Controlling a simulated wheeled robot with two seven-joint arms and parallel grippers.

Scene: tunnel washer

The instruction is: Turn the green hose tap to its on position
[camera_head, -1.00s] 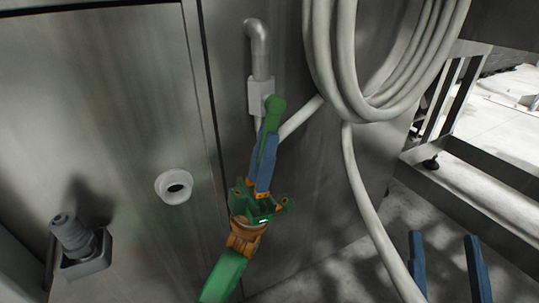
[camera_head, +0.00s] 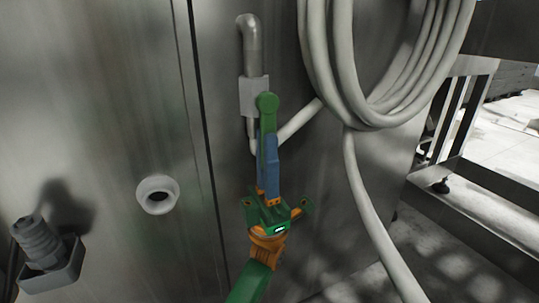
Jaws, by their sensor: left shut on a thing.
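The green hose tap handle (camera_head: 267,103) sits on a grey valve block (camera_head: 252,96) below a bent metal pipe, on the steel panel. The handle hangs almost straight down from its round top. My left gripper (camera_head: 268,140), with blue fingers, comes up from below and is shut on the lower part of the handle. The fingers hide part of the handle. My right gripper is not in view.
A coiled white hose (camera_head: 345,100) hangs just right of the tap, and one length runs down to the floor. A white round port (camera_head: 158,194) and a grey fitting (camera_head: 42,245) are at the left. A metal frame (camera_head: 460,180) stands at the right.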

